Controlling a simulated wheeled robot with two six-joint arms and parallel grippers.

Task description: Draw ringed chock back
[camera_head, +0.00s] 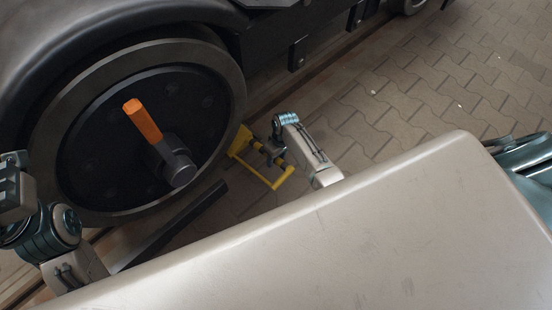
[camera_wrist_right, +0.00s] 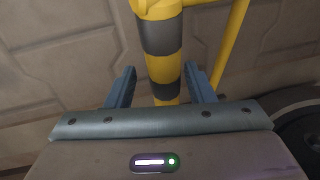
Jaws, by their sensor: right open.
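The yellow chock (camera_head: 241,142) stands on the paving at the right side of the big dark wheel, with a yellow bar frame reaching toward the grey body panel. In the right wrist view a thick yellow bar with black rings (camera_wrist_right: 163,68) runs between my fingers. My right gripper (camera_head: 271,151) is over the chock. It is open, with its two blue fingers (camera_wrist_right: 160,88) on either side of the ringed bar and gaps visible. My left gripper (camera_head: 14,188) is at the left edge by the wheel; its fingertips are not clear.
The wheel (camera_head: 84,150) has a dark hub crank with an orange handle (camera_head: 142,120). A dark rail strip (camera_head: 172,226) lies below the wheel. The paving (camera_head: 420,100) to the right of the chock is clear. A thinner yellow bar (camera_wrist_right: 232,45) stands right of the ringed bar.

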